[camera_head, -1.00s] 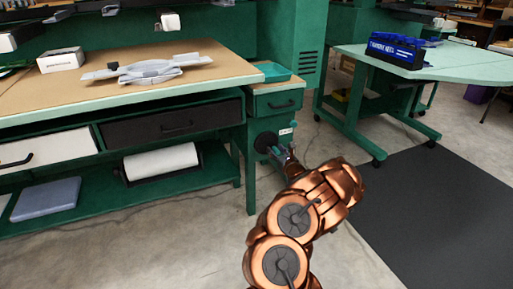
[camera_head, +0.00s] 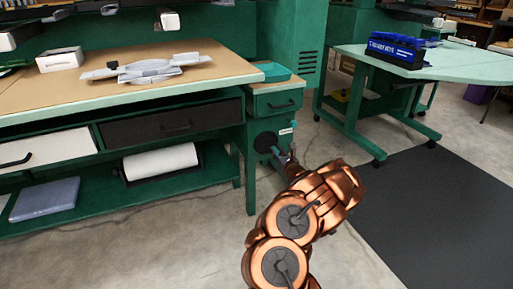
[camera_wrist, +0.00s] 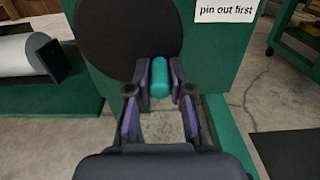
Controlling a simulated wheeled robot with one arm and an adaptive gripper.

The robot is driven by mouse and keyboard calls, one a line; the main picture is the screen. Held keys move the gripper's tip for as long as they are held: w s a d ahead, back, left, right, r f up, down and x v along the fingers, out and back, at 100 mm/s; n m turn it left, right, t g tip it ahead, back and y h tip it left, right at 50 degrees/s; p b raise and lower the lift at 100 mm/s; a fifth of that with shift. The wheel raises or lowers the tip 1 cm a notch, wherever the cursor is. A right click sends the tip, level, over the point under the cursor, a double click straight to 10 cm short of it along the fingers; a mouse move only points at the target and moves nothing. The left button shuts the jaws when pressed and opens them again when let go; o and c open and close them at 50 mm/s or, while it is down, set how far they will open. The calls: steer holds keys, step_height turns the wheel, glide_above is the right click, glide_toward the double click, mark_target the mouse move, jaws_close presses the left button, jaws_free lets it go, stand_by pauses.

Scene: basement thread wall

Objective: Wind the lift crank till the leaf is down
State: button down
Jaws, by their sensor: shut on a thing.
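The lift crank shows in the wrist view as a teal handle (camera_wrist: 159,77) in front of a large dark disc (camera_wrist: 125,35) on the green cabinet side. The disc also shows in the head view (camera_head: 265,143), small and partly behind my gripper (camera_head: 290,162). In the wrist view my gripper (camera_wrist: 160,80) has its two purple-padded fingers on either side of the teal handle, shut on it. The crank arm behind the handle is hidden. The pale green leaf (camera_head: 450,62) stands level at the right.
A white label reading "pin out first" (camera_wrist: 227,10) is beside the disc. A green workbench (camera_head: 120,98) with drawers and a paper roll (camera_head: 160,161) stands left. A blue rack (camera_head: 395,49) sits on the leaf. A dark mat (camera_head: 430,205) covers the floor at right.

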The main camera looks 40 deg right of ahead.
steer(key=shift+r, duration=0.1)
stand_by(0.5)
steer(key=shift+s+d+r+p, duration=0.15)
steer(key=shift+d+r, duration=0.1)
steer(key=shift+r, duration=0.4)
steer(key=shift+w+d+r+p, duration=0.1)
steer(key=shift+d+r+p, duration=0.1)
steer(key=shift+r, duration=0.4)
steer(key=c, duration=1)
jaws_free()
steer(key=shift+o, duration=0.2)
steer(key=shift+f, duration=0.1)
steer(key=shift+s, duration=0.15)
steer(key=p+v, duration=0.6)
steer(key=v, duration=0.2)
steer(key=shift+p, duration=0.4)
